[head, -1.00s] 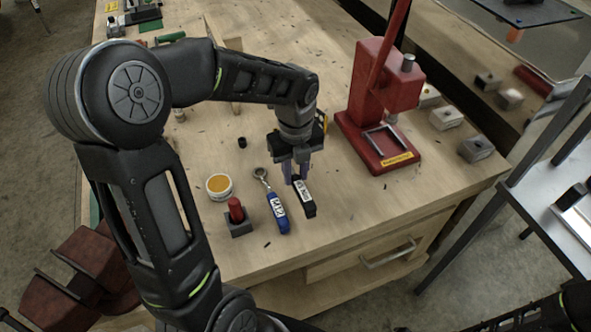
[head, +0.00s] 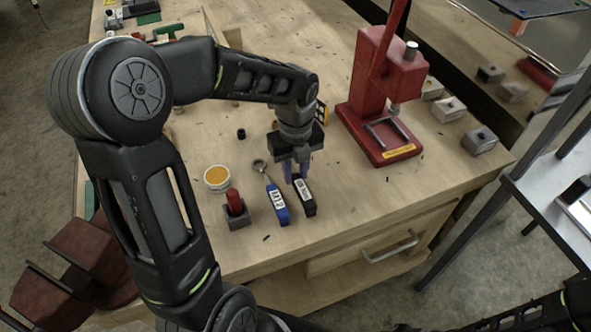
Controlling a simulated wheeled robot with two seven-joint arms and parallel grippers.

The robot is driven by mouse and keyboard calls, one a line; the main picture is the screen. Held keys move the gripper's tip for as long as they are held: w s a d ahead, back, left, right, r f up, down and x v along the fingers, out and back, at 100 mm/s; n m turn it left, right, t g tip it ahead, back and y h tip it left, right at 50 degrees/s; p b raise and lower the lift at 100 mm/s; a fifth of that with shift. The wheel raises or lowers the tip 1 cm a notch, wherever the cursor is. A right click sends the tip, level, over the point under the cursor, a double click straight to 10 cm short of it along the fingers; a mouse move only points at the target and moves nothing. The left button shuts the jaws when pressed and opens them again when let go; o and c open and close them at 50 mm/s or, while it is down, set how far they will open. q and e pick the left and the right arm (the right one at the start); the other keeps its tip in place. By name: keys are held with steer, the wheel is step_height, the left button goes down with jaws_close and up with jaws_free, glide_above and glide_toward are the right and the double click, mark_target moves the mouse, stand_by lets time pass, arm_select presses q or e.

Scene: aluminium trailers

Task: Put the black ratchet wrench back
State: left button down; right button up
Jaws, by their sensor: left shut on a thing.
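The black ratchet wrench (head: 306,198) has a black handle with a white label. It lies on or just above the wooden workbench top; I cannot tell which. My left gripper (head: 296,179) points down and is shut on it at its far end, which the fingers hide. A blue ratchet wrench (head: 278,206) with a white label lies just left of it, its metal ring end pointing away. My right gripper is not in view; only a dark part of my arm shows at the lower right.
A red press (head: 384,141) stands right of the gripper. A tin of orange paste (head: 217,179) and a grey block with a red peg (head: 236,211) stand to the left. Grey blocks (head: 479,141) line the right edge. The workbench front (head: 330,235) is clear.

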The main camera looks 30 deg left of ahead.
mark_target(295, 176)
arm_select(q)
steer(key=shift+f, duration=0.45)
steer(key=c, duration=1.1)
jaws_free()
step_height(295, 176, up, 8)
steer(key=shift+f+b, duration=0.1)
steer(key=shift+b, duration=0.5)
